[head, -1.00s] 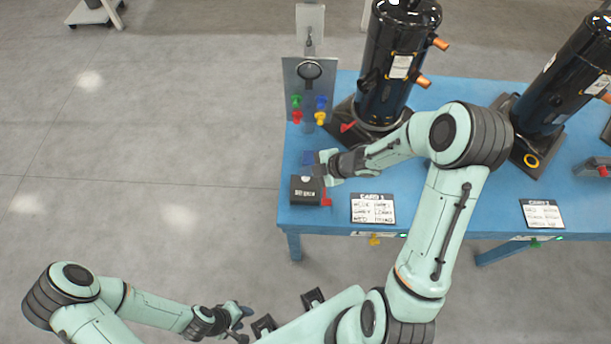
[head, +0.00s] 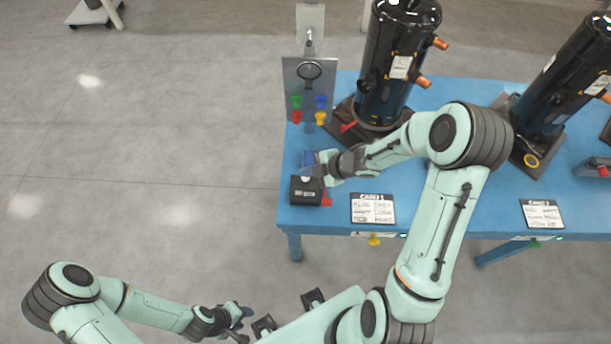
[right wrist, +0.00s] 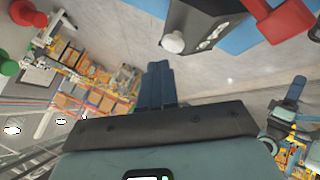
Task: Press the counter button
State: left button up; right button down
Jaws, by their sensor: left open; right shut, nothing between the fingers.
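The counter is a small black box (head: 305,191) at the left front corner of the blue table, with a pale display on its front. Its white round button (head: 306,179) sticks up at the back of the box. The right wrist view shows the button (right wrist: 173,42) and part of the black box (right wrist: 205,22) at the top. My right gripper (head: 311,166) is shut and empty just behind the button; its fingers (right wrist: 158,85) appear apart from the button in the wrist view. My left gripper (head: 243,322) is open and empty, low over the floor, far from the table.
A red piece (head: 326,198) sits at the counter's right side. A card (head: 373,209) lies to its right on the blue table (head: 440,213). A grey panel with colored knobs (head: 309,88) and a black compressor (head: 390,85) stand behind. Floor left of the table is clear.

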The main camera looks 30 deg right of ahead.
pick_arm(q)
jog(key=shift+s+f, duration=0.1)
pick_arm(e)
jog(key=shift+f, duration=0.15)
dwell(0.4)
pick_arm(q)
jog(key=shift+s+f, duration=0.1)
jog(key=shift+f, duration=0.1)
pick_arm(e)
jog(key=shift+f, duration=0.3)
pick_arm(q)
jog(key=shift+s+f+b, duration=0.25)
jog(key=shift+f+b, duration=0.2)
jog(key=shift+b, duration=0.1)
pick_arm(e)
jog(key=shift+f, duration=0.6)
pick_arm(q)
jog(key=shift+r, duration=0.1)
pick_arm(e)
jog(key=shift+r, duration=0.1)
pick_arm(q)
jog(key=shift+w+r+p, duration=0.65)
jog(key=shift+r+p, duration=0.1)
jog(key=shift+r, duration=0.15)
pick_arm(e)
jog(key=shift+r, duration=0.9)
